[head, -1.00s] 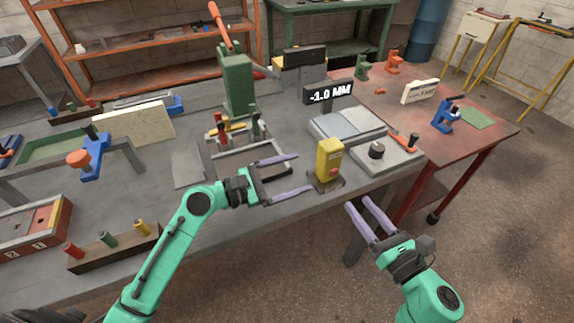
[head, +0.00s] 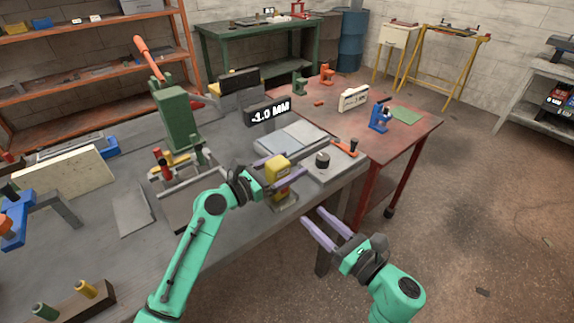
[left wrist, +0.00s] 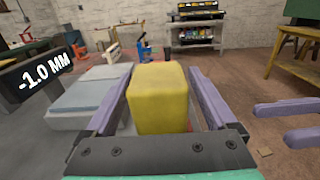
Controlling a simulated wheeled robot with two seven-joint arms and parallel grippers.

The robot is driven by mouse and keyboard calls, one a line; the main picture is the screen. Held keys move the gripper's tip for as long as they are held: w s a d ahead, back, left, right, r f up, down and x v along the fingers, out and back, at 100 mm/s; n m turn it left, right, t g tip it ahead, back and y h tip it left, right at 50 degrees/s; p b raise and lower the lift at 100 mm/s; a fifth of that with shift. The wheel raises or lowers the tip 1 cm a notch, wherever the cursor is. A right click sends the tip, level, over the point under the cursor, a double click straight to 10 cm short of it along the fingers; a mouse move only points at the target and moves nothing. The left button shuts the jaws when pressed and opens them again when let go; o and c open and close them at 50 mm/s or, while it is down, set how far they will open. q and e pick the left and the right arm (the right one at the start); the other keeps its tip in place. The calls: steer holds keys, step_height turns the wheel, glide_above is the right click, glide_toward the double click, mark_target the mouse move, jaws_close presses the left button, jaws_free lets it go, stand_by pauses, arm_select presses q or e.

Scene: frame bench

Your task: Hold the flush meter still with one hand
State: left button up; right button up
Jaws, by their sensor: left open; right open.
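The flush meter appears to be the yellow upright block (head: 277,170) on a small base at the bench's front right edge. A black display (head: 267,113) reading "-1.0 MM" stands behind it. My left gripper (head: 290,165) is open, with its purple fingers on either side of the yellow block. In the left wrist view the yellow block (left wrist: 158,98) sits between the fingers, with a narrow gap seen at each side; contact cannot be told. My right gripper (head: 313,221) is open and empty, lower and in front of the bench edge. Its fingers also show in the left wrist view (left wrist: 275,124).
Grey plates (head: 291,139) and a block with a black knob (head: 322,160) lie close behind the yellow block. A green press (head: 178,118) with an orange handle stands left. A red table (head: 385,145) adjoins the bench at right. Open floor lies at front right.

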arm_select(q)
steer(key=shift+d, duration=0.1)
jaws_close()
stand_by(0.5)
arm_select(e)
steer(key=shift+s, duration=0.1)
steer(key=c, duration=0.4)
steer(key=shift+n, duration=0.9)
steer(key=v, duration=0.5)
jaws_close()
